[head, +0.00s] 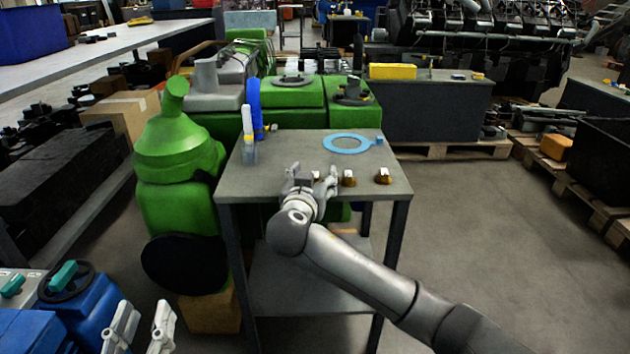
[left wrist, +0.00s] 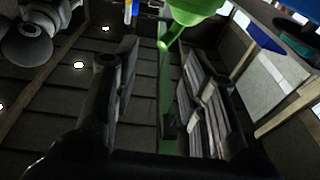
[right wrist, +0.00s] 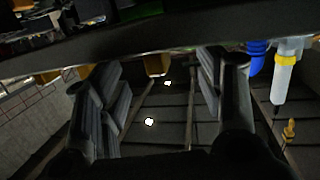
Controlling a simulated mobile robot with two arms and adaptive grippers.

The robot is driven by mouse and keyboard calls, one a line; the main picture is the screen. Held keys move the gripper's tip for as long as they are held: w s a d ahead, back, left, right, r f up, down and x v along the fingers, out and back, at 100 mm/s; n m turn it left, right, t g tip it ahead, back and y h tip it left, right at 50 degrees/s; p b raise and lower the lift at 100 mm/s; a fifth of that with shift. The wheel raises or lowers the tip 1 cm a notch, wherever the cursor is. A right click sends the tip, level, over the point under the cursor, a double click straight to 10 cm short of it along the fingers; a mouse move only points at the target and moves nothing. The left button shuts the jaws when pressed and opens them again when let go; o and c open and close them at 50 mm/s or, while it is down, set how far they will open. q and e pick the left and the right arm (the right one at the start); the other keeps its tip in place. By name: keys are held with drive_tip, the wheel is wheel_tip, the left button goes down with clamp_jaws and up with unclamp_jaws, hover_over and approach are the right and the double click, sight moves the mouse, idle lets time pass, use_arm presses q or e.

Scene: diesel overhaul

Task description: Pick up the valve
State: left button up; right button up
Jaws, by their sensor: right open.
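I cannot single out the valve for sure. Several small brass pieces with pale tops stand on the grey table; one (head: 348,178) is just right of my right gripper, and another (head: 383,176) is further right. My right gripper (head: 314,178) is open low over the table's near edge, with a small brass piece (head: 316,175) showing between its fingers. In the right wrist view, which looks upside down, a brass piece (right wrist: 155,65) shows between the open fingers, beyond them. My left gripper (head: 141,326) is open and empty, low at the left, away from the table.
The grey table (head: 285,180) also holds a light blue ring (head: 346,144) and a white bottle-like item (head: 248,130) beside a blue one (head: 254,103). A green machine (head: 178,150) stands close on the left. The floor (head: 480,220) on the right is clear.

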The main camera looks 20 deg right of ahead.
drive_tip(key=c, duration=1.1)
drive_tip(key=shift+r, duration=0.1)
drive_tip(key=shift+c, duration=0.2)
